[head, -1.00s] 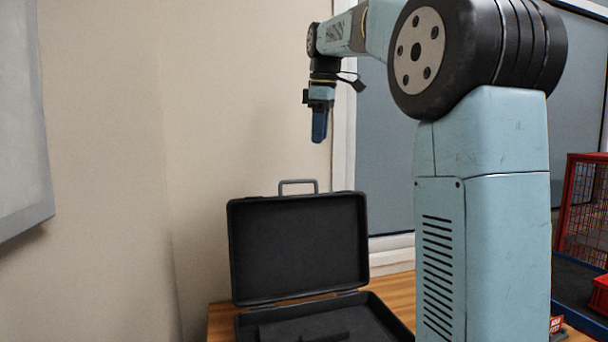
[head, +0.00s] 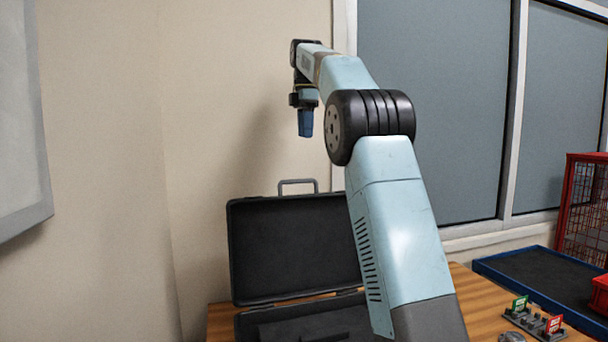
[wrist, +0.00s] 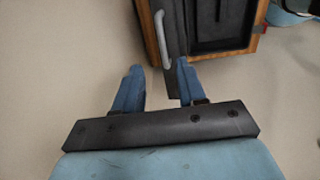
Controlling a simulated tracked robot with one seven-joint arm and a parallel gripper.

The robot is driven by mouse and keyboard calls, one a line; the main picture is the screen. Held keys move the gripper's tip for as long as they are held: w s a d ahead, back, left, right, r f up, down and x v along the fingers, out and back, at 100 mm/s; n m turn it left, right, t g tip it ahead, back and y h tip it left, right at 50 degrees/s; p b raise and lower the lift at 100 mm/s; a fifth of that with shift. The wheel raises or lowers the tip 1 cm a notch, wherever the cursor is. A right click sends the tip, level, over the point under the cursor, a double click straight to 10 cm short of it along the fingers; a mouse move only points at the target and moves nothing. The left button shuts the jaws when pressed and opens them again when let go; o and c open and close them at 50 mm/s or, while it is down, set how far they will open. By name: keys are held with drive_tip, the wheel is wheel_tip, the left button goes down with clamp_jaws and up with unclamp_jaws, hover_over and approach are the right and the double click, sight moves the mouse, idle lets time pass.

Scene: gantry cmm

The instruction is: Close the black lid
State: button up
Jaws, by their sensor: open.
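The black lid (head: 290,245) stands raised, nearly upright, at the back of the open black case (head: 255,325) on the wooden table. A grey handle (head: 297,182) sits on the lid's top edge. My gripper (head: 305,123) hangs pointing down, above the lid's handle and apart from it. In the wrist view my gripper (wrist: 157,85) has its two blue fingers apart with nothing between them. The lid's edge (wrist: 171,60) and handle (wrist: 160,38) show beyond the fingertips, near the right finger.
A blue-edged dark tray (head: 540,280), a red wire crate (head: 585,205) and small parts with green and red tags (head: 535,312) are at the right. A wall stands behind the case. My arm hides the case's right side.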

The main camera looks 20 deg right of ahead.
wheel_tip(320, 180, down, 13)
drive_tip(key=shift+w+f, duration=0.1)
drive_tip(key=shift+f, duration=0.05)
idle(0.5)
drive_tip(key=shift+c, duration=0.3)
clamp_jaws()
drive_tip(key=shift+a, duration=0.15)
idle(0.3)
